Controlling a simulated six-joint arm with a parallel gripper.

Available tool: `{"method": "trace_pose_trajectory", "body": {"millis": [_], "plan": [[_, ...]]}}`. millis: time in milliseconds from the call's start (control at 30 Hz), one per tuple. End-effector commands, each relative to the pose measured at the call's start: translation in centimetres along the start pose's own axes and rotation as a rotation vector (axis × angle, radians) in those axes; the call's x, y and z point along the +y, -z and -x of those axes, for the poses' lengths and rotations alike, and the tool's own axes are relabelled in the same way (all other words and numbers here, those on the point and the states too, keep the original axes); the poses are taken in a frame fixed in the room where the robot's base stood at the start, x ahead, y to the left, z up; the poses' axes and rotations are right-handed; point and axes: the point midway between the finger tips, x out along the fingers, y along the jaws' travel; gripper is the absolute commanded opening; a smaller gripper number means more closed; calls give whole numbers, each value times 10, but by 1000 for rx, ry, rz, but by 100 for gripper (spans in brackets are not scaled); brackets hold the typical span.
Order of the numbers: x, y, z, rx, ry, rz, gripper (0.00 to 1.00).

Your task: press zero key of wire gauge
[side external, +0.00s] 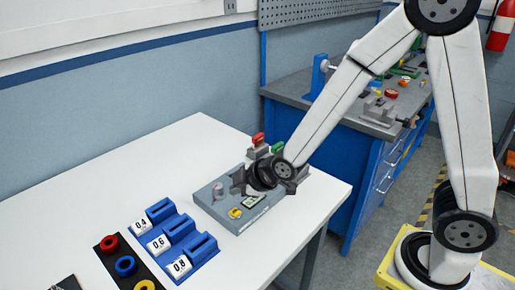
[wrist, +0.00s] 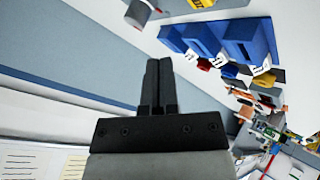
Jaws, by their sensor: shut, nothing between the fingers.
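The wire gauge appears to be the grey panel (side external: 213,203) near the table's right edge, with a small display (side external: 253,201), a grey post (side external: 218,191) and a yellow key (side external: 235,213). I cannot read any marking on the key. My gripper (side external: 237,184) is over the back part of the panel, reaching in from the right, and hides some of it. Its height above the panel is hard to tell. In the wrist view my gripper (wrist: 159,64) has its two dark fingers together, with nothing between them. A yellow patch (wrist: 200,3) shows at that view's top edge.
Blue holders (side external: 181,232) labelled 0.4, 0.6 and 0.8 stand left of the panel. A black tray (side external: 113,262) holds red, blue and yellow rings. Red (side external: 258,139) and green (side external: 277,148) parts stand behind the panel. The white table (side external: 95,190) is clear at the back left.

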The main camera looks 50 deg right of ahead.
Motion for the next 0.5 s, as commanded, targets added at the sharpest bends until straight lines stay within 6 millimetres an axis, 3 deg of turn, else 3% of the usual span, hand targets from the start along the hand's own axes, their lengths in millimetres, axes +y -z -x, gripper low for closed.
{"method": "trace_pose_trajectory", "body": {"millis": [500], "plan": [[-21, -21, -30, -1, 1, 1, 0]]}}
